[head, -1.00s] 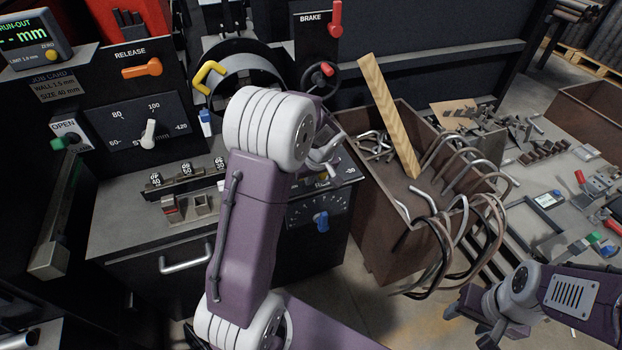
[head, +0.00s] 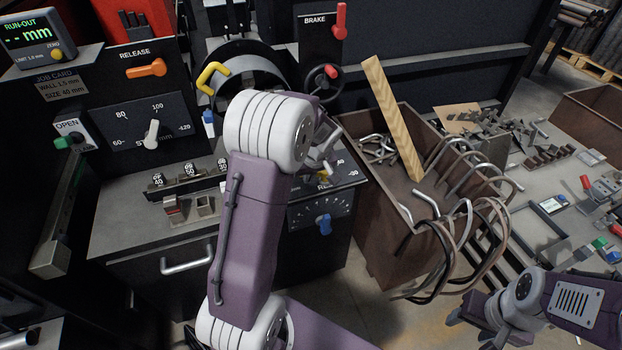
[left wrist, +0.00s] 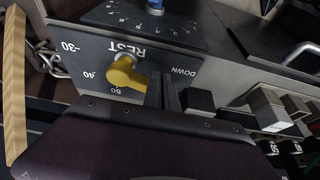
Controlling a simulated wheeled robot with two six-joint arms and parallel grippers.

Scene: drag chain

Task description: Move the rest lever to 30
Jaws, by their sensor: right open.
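The rest lever (left wrist: 127,73) is yellow and sits on a dark plate marked REST (left wrist: 95,58), with DOWN, 50, 40 and 30 in the left wrist view. Its tip lies near the 50 mark, away from 30; its exact setting is hard to read. In the head view only a bit of yellow shows behind my left arm. My left gripper (left wrist: 164,93) has its dark fingers close together, just beside the lever with nothing seen between them; whether they touch it is unclear. My right gripper (head: 469,330) is open and empty, low at the right.
A dial with a blue knob (head: 325,225) is just below the rest plate. A brown bin (head: 375,235) with bent tubes and a wooden board (head: 392,115) stands to the right.

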